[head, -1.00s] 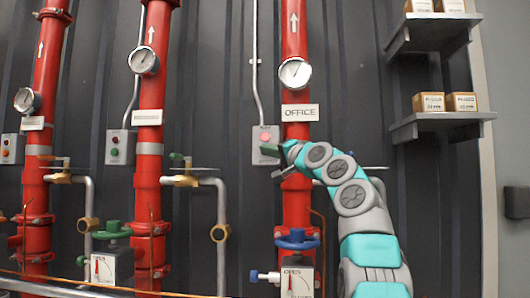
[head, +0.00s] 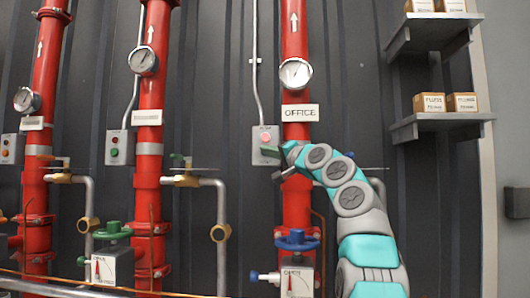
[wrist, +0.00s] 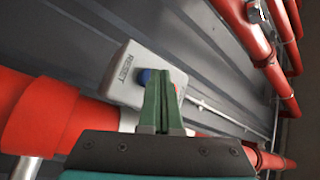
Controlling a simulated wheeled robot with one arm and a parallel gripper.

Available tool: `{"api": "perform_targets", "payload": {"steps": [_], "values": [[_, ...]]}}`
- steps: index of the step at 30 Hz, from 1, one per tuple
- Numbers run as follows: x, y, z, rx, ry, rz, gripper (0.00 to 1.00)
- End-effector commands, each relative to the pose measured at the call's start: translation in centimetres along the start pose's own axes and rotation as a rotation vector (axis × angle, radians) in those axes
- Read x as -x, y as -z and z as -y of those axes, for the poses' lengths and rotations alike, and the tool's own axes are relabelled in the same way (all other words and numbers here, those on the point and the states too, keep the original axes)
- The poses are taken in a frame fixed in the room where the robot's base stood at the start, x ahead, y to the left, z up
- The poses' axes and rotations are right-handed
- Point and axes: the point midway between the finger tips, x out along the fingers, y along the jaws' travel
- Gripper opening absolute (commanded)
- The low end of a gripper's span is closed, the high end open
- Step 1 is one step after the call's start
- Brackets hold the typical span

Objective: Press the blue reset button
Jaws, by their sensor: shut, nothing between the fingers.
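The blue reset button (wrist: 145,77) is on a light grey box (wrist: 125,75) marked RESET in the wrist view. My gripper (wrist: 160,76) is shut and empty. Its green fingers overlap the button's right side in that view and hide part of it. I cannot tell whether the tips touch it. In the head view the box (head: 259,146) is on the wall left of the red OFFICE pipe. My gripper (head: 271,154) covers its lower part, so the blue button is hidden there. A pink button (head: 265,137) shows above it.
Red pipes (head: 150,90) with gauges stand left of the OFFICE pipe (head: 293,200). A blue valve wheel (head: 297,240) is below my gripper. A second grey button box (head: 119,148) is further left. Shelves with small boxes (head: 440,125) are at the right.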

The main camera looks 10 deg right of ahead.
Motion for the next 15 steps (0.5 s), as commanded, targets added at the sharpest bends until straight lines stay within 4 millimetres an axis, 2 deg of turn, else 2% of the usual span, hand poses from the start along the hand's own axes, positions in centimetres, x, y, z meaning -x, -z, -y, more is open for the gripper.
{"api": "perform_targets", "payload": {"steps": [15], "values": [[-0.39, 0.32, -0.23, 0.000, 0.000, 0.000, 0.00]]}}
